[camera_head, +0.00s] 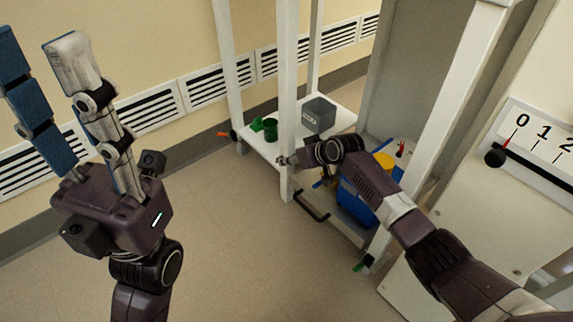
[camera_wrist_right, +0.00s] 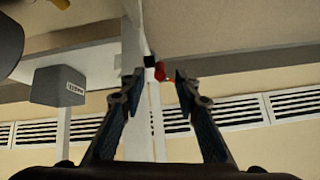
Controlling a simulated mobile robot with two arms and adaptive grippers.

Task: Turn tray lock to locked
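My right gripper (camera_head: 287,160) is at the cart's near white post. In the right wrist view its two fingers (camera_wrist_right: 157,80) stand apart, with a small red-and-black fitting showing in the gap between their tips. I cannot tell whether they touch it, or which way it is turned. The tray (camera_head: 335,222) is the cart's low shelf with a black pull handle (camera_head: 311,206). I cannot tell which fitting is the tray lock. An orange lever (camera_head: 224,134) shows at the far-left post. My left gripper (camera_head: 55,110) is open and empty, pointing up.
A grey labelled box (camera_head: 318,114) and a green cup (camera_head: 270,129) stand on the upper shelf. A blue container (camera_head: 356,204) sits on the tray. A green fitting (camera_head: 361,266) is low at the front post. A dial panel (camera_head: 530,150) is right. Floor at left is clear.

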